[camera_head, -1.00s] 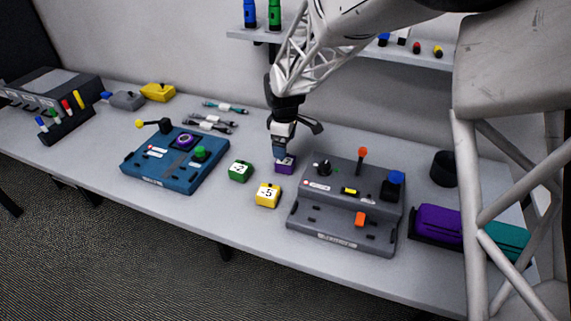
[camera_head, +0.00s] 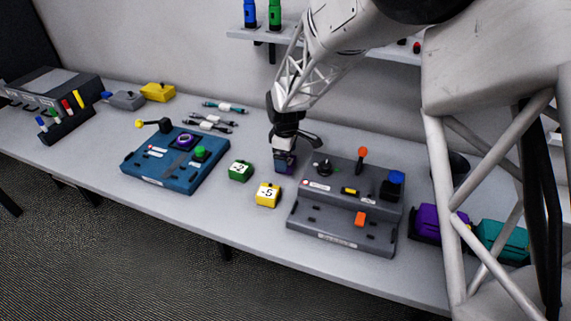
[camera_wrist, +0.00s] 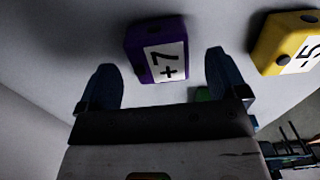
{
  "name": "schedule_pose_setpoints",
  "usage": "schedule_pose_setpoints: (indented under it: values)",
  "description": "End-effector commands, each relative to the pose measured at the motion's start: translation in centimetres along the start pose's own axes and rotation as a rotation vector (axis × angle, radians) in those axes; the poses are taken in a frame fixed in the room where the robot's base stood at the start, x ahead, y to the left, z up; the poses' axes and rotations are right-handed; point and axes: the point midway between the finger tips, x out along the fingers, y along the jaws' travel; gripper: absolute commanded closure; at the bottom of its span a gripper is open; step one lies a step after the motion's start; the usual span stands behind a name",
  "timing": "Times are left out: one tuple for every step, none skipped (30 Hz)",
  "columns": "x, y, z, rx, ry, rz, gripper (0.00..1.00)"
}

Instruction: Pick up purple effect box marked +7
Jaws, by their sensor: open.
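The purple box marked +7 (camera_wrist: 158,50) lies on the table; in the wrist view it sits between and a little beyond the fingertips of my gripper (camera_wrist: 163,72). The fingers are apart, with visible room on both sides of the box. In the head view my gripper (camera_head: 285,160) is low over the purple box (camera_head: 285,168) and hides most of it. I cannot tell whether any finger touches the box.
A yellow box marked -5 (camera_head: 268,195) and a green box marked -2 (camera_head: 240,171) stand nearby. A grey console (camera_head: 345,205) is close on the right, with a blue console (camera_head: 175,160) to the left. Cables (camera_head: 212,122) lie behind.

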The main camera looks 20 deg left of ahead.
Motion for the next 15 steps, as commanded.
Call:
schedule_pose_setpoints:
  values:
    - [0.7, 0.0, 0.0, 0.0, -0.001, -0.001, 0.08]
    - [1.0, 0.0, 0.0, 0.0, 0.0, -0.001, 0.08]
    - [1.4, 0.0, 0.0, 0.0, 0.0, 0.0, 0.08]
    - [1.6, 0.0, 0.0, 0.0, 0.0, -0.001, 0.08]
    - [1.9, 0.0, 0.0, 0.0, 0.0, -0.001, 0.08]
    - [2.1, 0.0, 0.0, 0.0, 0.0, 0.0, 0.08]
    - [2.2, 0.0, 0.0, 0.0, 0.0, 0.0, 0.08]
    - [2.3, 0.0, 0.0, 0.0, 0.0, 0.0, 0.08]
    - [2.4, 0.0, 0.0, 0.0, 0.0, 0.0, 0.08]
    - [2.4, 0.0, 0.0, 0.0, 0.0, 0.001, 0.08]
    - [2.5, 0.0, 0.0, 0.0, 0.0, 0.001, 0.08]
    - [2.4, 0.0, 0.0, 0.0, 0.0, 0.001, 0.08]
    - [2.4, 0.0, 0.0, 0.0, 0.001, 0.001, 0.08]
    - [2.4, 0.0, 0.0, 0.0, 0.0, 0.001, 0.08]
    - [2.4, 0.0, 0.0, 0.0, 0.0, 0.001, 0.08]
